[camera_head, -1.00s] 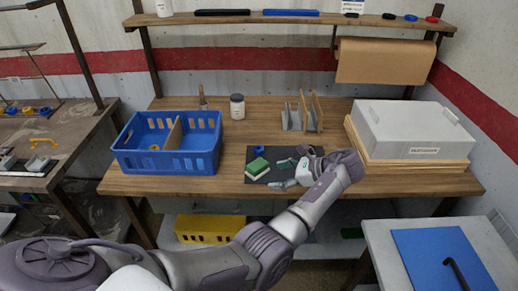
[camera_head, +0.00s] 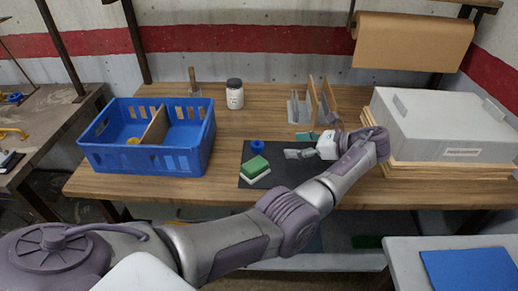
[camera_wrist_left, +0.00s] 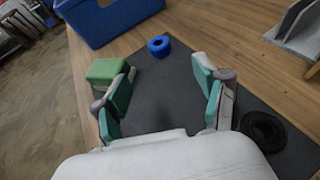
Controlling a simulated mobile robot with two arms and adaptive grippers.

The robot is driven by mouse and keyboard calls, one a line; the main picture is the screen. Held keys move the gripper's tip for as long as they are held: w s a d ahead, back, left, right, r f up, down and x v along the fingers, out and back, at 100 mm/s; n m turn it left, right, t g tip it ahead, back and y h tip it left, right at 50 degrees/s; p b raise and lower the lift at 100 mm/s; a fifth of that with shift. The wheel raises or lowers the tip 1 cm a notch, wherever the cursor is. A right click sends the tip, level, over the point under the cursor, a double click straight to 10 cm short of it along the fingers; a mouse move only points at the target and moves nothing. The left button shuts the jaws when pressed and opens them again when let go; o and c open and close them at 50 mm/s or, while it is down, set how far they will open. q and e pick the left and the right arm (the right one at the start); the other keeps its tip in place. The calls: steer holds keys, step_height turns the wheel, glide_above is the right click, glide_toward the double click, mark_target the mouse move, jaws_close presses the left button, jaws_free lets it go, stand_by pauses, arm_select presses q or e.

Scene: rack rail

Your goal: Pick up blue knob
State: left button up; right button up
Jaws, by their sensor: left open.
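The blue knob (camera_head: 257,147) sits on the far part of a dark mat (camera_head: 262,180). It also shows in the left wrist view (camera_wrist_left: 159,46), beyond my fingertips and between their directions. My left gripper (camera_head: 298,147) is open and empty over the mat, to the right of the knob and apart from it. In the left wrist view my left gripper (camera_wrist_left: 165,75) has its two teal-padded fingers spread wide. My right gripper is not in view.
A green and white block (camera_head: 255,168) lies on the mat near the knob. A black ring (camera_wrist_left: 263,130) lies beside my finger in the wrist view. A blue divided crate (camera_head: 145,160) stands left, a jar (camera_head: 234,94) and upright dividers (camera_head: 315,102) behind, a grey box (camera_head: 440,125) right.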

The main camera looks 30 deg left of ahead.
arm_select(q)
steer(key=p, duration=0.1)
glide_toward(257, 144)
steer(key=x, duration=0.4)
steer(key=shift+d+f, duration=0.1)
steer(key=shift+f, duration=0.05)
steer(key=shift+a+f, duration=0.25)
steer(key=shift+a, duration=0.25)
steer(key=p+x, duration=0.1)
steer(key=x, duration=0.3)
steer(key=shift+a+r, duration=0.1)
steer(key=shift+a, duration=0.45)
steer(key=shift+d, duration=0.1)
steer(key=c, duration=1.3)
steer(key=shift+o, duration=0.2)
